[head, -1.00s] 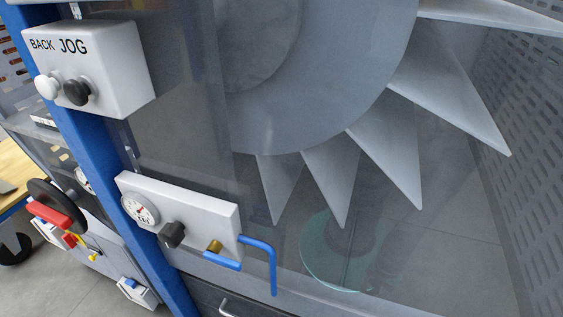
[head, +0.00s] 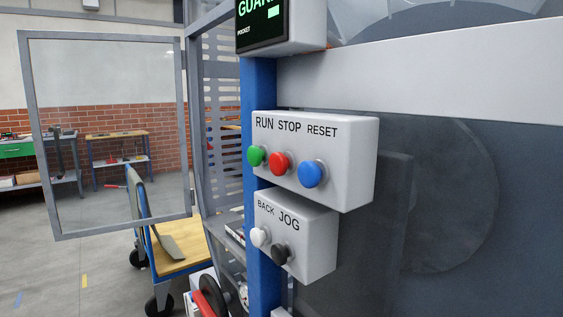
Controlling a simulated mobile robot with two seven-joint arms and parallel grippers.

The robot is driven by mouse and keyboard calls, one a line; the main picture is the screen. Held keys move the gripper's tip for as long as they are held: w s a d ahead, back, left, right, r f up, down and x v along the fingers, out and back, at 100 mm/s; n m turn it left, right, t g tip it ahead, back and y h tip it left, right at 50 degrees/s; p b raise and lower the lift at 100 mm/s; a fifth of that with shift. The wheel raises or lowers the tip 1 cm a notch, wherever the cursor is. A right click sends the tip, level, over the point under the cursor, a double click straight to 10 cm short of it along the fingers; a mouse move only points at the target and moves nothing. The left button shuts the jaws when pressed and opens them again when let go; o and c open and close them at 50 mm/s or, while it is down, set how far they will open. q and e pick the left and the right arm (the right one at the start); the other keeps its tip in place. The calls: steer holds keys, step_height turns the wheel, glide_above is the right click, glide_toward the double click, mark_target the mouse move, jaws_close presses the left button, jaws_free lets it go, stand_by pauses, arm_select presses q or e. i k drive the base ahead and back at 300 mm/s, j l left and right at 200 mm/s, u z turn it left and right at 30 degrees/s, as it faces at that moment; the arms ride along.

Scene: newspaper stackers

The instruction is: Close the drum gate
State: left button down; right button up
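A grey-framed clear panel (head: 187,130), which looks like the gate, stands swung out at the left, away from the machine. Its right edge is by the perforated grey guard (head: 222,135); I cannot make out hinges or a latch. Floor, brick wall and benches show through and around it. The drum (head: 455,195) shows dimly behind the machine's clear front at the right. Neither of my grippers is in view.
A blue post (head: 260,85) carries a display (head: 262,20) with green letters, a RUN STOP RESET box (head: 345,165) and a BACK JOG box (head: 318,245). A cart (head: 180,255) with a wooden top stands below the panel. Floor (head: 80,275) at lower left is open.

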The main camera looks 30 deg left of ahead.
mark_target(23, 36)
steer(key=k, duration=0.65)
steer(key=j+z, duration=0.1)
steer(key=z, duration=0.3)
steer(key=j+z, duration=0.1)
steer(key=z, duration=0.25)
steer(key=j+z, duration=0.1)
steer(key=z, duration=0.3)
steer(key=k+j, duration=0.15)
steer(key=j, duration=0.5)
steer(key=k+j, duration=0.15)
steer(key=j, duration=0.5)
steer(key=k+j, duration=0.2)
steer(key=j, duration=0.5)
steer(key=k+j, duration=0.15)
steer(key=j, duration=0.5)
steer(key=k+j, duration=0.15)
steer(key=j, duration=0.5)
steer(key=k+j, duration=0.15)
steer(key=j, duration=0.5)
steer(key=k+j, duration=0.15)
steer(key=j, duration=0.55)
steer(key=k+j, duration=0.15)
steer(key=j, duration=0.5)
